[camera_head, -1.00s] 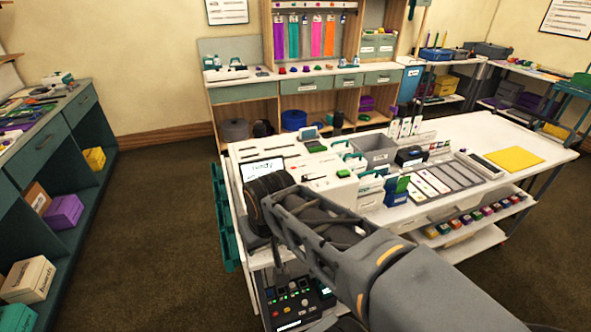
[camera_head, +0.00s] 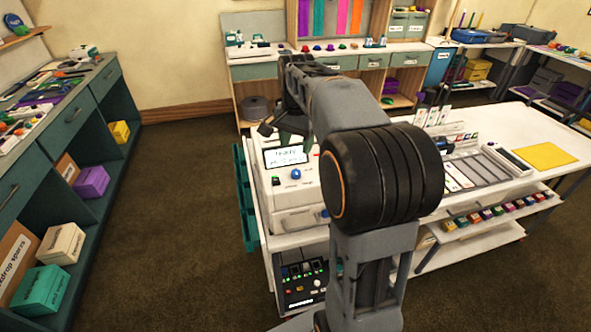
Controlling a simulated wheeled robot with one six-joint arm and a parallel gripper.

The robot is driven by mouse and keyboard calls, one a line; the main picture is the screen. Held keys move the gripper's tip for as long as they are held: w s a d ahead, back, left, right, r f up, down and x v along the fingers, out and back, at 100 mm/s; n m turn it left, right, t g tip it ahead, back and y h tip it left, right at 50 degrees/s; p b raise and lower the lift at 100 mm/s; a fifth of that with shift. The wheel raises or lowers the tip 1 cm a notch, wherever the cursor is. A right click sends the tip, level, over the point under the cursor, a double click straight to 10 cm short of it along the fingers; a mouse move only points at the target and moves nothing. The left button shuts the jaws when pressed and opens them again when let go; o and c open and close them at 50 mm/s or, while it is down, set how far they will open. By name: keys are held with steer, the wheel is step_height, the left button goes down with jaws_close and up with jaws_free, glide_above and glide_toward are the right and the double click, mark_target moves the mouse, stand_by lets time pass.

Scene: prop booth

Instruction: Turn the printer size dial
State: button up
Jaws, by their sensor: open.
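The white printer (camera_head: 302,198) stands at the left end of the white table. Its lit screen (camera_head: 287,156) faces me, with small text too blurred to read fully. A blue round dial (camera_head: 295,174) sits on the printer's front just below the screen, with small dark marks near it. My gripper (camera_head: 281,136) is open and hangs over the printer's top, above the screen and apart from the dial. My arm hides the right part of the printer and much of the table behind it.
A dark control box with lit buttons (camera_head: 302,281) sits on the shelf below. Teal bins (camera_head: 246,197) hang on the table's left side. A yellow sheet (camera_head: 550,155) lies at the table's right. The floor (camera_head: 180,230) on the left is clear.

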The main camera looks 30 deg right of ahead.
mark_target(296, 172)
step_height(296, 172, down, 10)
steer(key=shift+r, duration=0.25)
stand_by(0.3)
steer(key=c, duration=0.9)
steer(key=shift+n, duration=0.3)
steer(key=n, duration=0.3)
steer(key=shift+n, duration=0.4)
steer(key=shift+r+n+p, duration=0.1)
steer(key=shift+n+p, duration=0.25)
steer(key=shift+n, duration=1.85)
